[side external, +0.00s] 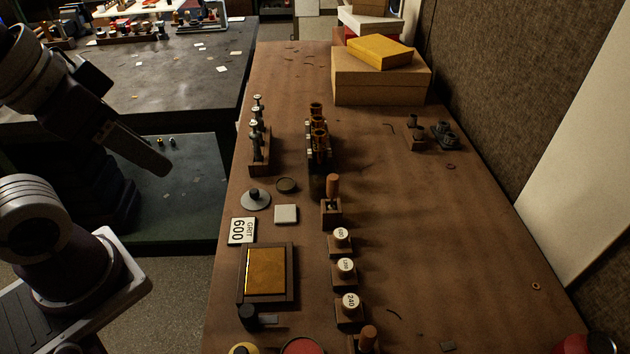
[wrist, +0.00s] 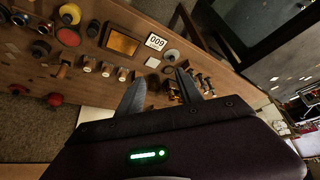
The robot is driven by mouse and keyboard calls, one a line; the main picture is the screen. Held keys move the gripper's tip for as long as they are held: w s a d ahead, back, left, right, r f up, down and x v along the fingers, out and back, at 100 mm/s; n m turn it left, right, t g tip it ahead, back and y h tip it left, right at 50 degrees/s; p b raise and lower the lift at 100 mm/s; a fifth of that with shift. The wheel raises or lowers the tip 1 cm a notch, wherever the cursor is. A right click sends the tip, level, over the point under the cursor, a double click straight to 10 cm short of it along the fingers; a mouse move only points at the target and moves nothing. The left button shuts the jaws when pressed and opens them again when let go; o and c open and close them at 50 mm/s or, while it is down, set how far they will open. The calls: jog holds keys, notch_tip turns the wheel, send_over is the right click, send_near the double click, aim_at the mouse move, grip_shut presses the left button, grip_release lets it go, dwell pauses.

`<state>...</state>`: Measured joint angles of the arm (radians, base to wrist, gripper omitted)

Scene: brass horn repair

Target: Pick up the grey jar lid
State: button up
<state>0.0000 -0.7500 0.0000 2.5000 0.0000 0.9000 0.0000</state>
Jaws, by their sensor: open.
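A grey round lid with a small dark knob (side external: 263,204) lies on the brown bench near its left edge, above the GRIT 600 card in the side view. It also shows in the wrist view as a pale disc (wrist: 173,53), beyond my fingertips. My gripper (wrist: 160,77) is open and empty, its two dark fingers spread apart. In the side view my gripper (side external: 158,167) hangs at the left, off the bench edge and well apart from the lid. The wrist view looks down at the bench from a distance.
Behind stand a rack of dark upright parts (side external: 259,160) and brass pieces (side external: 318,140). Stampers (side external: 345,272) line the middle. The bench's right side is mostly clear.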

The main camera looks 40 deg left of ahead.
jog(key=m+g, duration=0.6)
jog(key=m, duration=0.6)
send_over(255, 191)
jog(key=f, duration=1.4)
jog(key=shift+w+d+f, duration=0.15)
jog(key=shift+w+d, duration=0.05)
jog(key=shift+m, duration=0.3)
jog(key=f, duration=0.7)
jog(key=shift+s+a+f, duration=0.15)
jog(key=shift+s+f, duration=0.05)
jog(key=shift+f, duration=0.15)
jog(key=shift+c, duration=0.4)
grip_shut()
